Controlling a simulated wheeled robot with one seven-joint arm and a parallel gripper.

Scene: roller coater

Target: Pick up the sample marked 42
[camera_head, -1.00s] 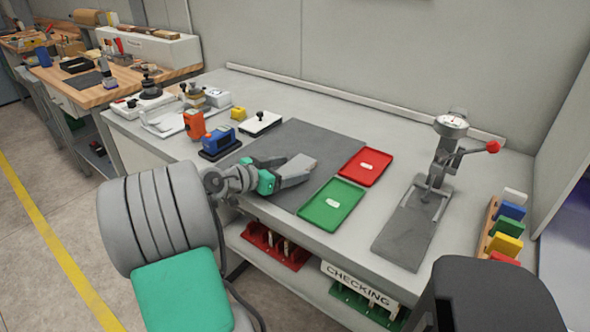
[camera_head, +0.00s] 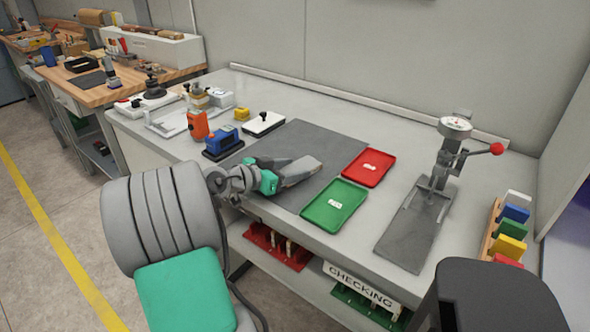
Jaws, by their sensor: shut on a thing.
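My gripper (camera_head: 306,170), with teal parts at its wrist, reaches in from the left over the dark grey mat (camera_head: 310,135) on the bench. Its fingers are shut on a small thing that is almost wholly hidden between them. No number 42 can be read on it or anywhere else in view. A green tray (camera_head: 318,213) and a red tray (camera_head: 356,178) lie to the right of the fingers, each with only a small white label showing in it.
A gauge stand (camera_head: 440,175) with a red-knobbed lever stands right of the trays. A rack of coloured blocks (camera_head: 508,235) is at the far right. A blue device (camera_head: 224,139) and an orange device (camera_head: 197,124) stand left of the mat. Red and green racks sit on the shelf below.

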